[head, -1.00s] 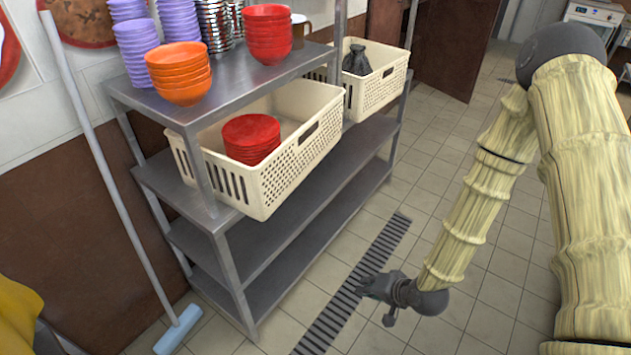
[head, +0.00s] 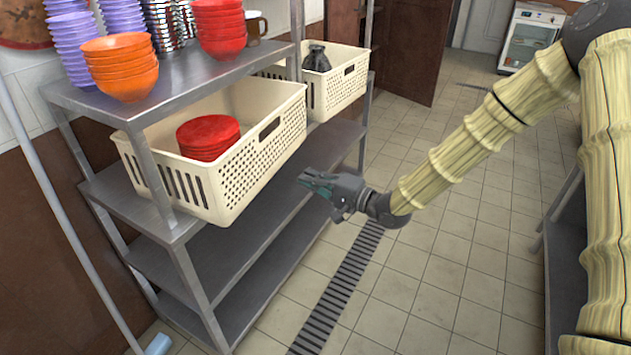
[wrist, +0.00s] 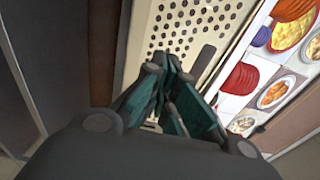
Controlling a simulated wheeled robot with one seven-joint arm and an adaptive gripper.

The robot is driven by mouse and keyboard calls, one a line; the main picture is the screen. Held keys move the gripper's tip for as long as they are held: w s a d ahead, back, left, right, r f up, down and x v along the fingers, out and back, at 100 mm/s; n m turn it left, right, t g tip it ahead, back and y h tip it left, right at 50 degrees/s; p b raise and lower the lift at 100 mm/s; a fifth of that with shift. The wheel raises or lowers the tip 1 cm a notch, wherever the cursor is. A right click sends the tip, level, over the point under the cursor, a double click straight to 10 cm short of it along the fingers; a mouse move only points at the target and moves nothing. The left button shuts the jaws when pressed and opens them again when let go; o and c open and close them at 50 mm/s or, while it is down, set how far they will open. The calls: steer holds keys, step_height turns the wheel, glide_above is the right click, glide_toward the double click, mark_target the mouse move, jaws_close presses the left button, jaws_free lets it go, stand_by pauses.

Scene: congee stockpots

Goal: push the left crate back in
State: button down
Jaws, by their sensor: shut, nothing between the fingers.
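The left crate (head: 262,160) is cream plastic with a perforated side and sits on the shelf under the top board, sticking out past the front edge. A stack of red plates (head: 208,137) lies in it. The right crate (head: 340,82), also cream, stands farther back on the same shelf with a dark tied bag (head: 317,58) in it. My gripper (head: 303,178) is shut and empty in front of the rack, to the right of the left crate and apart from it in the head view. The wrist view shows its fingers (wrist: 165,92) before a crate's perforated wall (wrist: 185,35).
The grey metal rack (head: 265,250) has posts near the crates. Orange bowls (head: 121,66), red bowls (head: 220,30) and purple bowls (head: 78,50) stand on its top. A floor drain (head: 345,285) runs along the open tiled floor. A dark surface (head: 568,265) stands at right.

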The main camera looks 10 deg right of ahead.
mark_target(270, 163)
steer(key=x, duration=1)
steer(key=shift+p, duration=0.3)
